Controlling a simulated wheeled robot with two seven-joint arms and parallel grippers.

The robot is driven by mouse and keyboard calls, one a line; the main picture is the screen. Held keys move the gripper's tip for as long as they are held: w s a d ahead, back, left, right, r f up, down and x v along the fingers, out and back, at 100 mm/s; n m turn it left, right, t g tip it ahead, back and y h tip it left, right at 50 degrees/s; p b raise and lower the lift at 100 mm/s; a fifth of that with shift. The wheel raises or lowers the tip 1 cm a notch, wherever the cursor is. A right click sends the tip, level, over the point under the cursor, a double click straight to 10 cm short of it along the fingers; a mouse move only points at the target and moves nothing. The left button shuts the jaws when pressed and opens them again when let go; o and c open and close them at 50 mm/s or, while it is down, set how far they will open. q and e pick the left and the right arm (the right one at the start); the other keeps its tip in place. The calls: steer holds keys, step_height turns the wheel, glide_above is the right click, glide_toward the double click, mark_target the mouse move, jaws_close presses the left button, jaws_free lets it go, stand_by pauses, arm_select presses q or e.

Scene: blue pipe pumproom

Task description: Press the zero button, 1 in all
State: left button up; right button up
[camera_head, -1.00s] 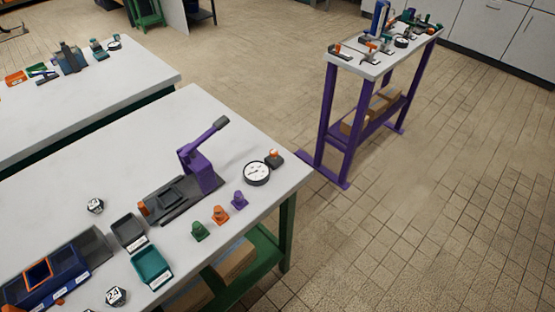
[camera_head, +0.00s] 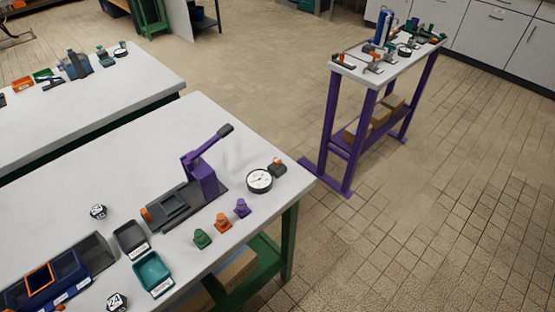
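I cannot make out a button marked zero in the head view. A small dark block with an orange top (camera_head: 277,166), possibly a button, sits at the right corner of the near white table (camera_head: 120,160). A round white dial gauge (camera_head: 259,181) lies just beside it. A blue device with an orange-framed dark panel (camera_head: 40,279) stands at the table's lower left; small labels show on its front, too small to read. Neither of my grippers is in view.
A purple lever press (camera_head: 203,175), small green, orange and purple pieces (camera_head: 222,222), and grey and teal bins (camera_head: 152,272) share the near table. A narrow purple-legged table (camera_head: 334,120) stands at the upper right. Tiled floor (camera_head: 420,220) at the right is clear.

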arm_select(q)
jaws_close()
